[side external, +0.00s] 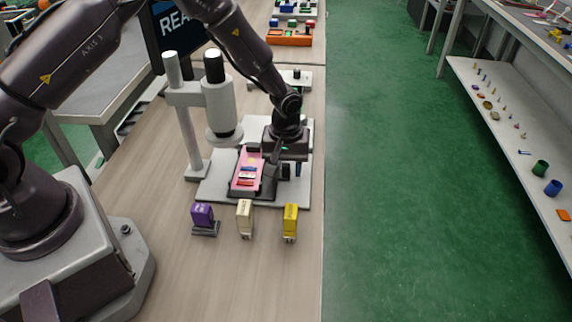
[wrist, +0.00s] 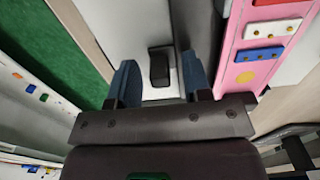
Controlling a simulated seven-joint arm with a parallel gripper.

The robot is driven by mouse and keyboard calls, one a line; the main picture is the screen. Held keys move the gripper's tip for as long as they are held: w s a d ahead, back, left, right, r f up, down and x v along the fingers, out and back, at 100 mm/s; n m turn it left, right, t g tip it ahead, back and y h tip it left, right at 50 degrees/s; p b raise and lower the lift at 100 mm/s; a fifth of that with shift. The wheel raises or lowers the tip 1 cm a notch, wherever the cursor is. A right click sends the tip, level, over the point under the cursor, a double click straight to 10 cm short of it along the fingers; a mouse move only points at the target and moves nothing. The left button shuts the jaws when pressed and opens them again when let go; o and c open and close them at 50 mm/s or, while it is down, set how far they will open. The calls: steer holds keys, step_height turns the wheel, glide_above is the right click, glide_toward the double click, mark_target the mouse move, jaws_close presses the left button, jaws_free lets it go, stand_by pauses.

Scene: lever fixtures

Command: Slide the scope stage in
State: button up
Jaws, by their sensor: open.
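The scope (side external: 220,110) is a pale grey post with an arm and a vertical tube, standing on a light grey base plate (side external: 212,192). The pink stage (side external: 246,172) carries small coloured pieces and sits on a dark mount, low and to the right of the tube. It also shows at the right of the wrist view (wrist: 262,45). My gripper (side external: 287,169) points down just right of the stage. In the wrist view its two blue fingers (wrist: 160,84) are apart, with a small black block (wrist: 158,67) showing in the gap beyond them. I cannot tell whether they touch it.
A purple block (side external: 203,215), a cream block (side external: 244,217) and a yellow block (side external: 290,221) stand in a row in front of the plate. A dark screen (side external: 172,28) stands behind the scope. The table's right edge is close to my gripper.

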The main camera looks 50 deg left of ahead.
mark_target(263, 164)
jaws_close()
steer(key=shift+s+a, duration=1.75)
steer(key=shift+a, duration=0.05)
jaws_free()
steer(key=shift+d, duration=0.1)
